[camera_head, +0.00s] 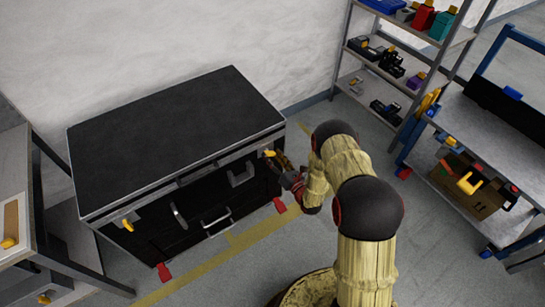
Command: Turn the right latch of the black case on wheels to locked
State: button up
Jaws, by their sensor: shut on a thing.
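The black case (175,135) on wheels stands against the wall, with a flat dark lid and metal edging. Its right latch (269,153) is a small yellow handle high on the front face, near the right corner. The left latch (128,225), also yellow, is near the front left corner and looks tilted. My gripper (276,159) reaches the front face from the right and is shut on the right latch. The fingertips are small and partly hidden, and the latch's exact angle is hard to tell.
Metal handles (217,222) stick out from the case front. Red wheel parts (164,272) show at its base. A grey bench (20,190) stands close on the left. A shelf rack (405,85) and a blue-framed cart (490,135) stand on the right. Floor in front is clear.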

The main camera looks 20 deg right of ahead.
jog(key=m, duration=0.6)
jog(key=shift+d+p, duration=0.1)
jog(key=shift+p, duration=0.25)
jog(key=m, duration=0.6)
jog(key=shift+f+p, duration=0.15)
jog(key=shift+p, duration=0.15)
jog(key=o, duration=1)
jog(key=shift+o, duration=0.8)
jog(key=v, duration=1.2)
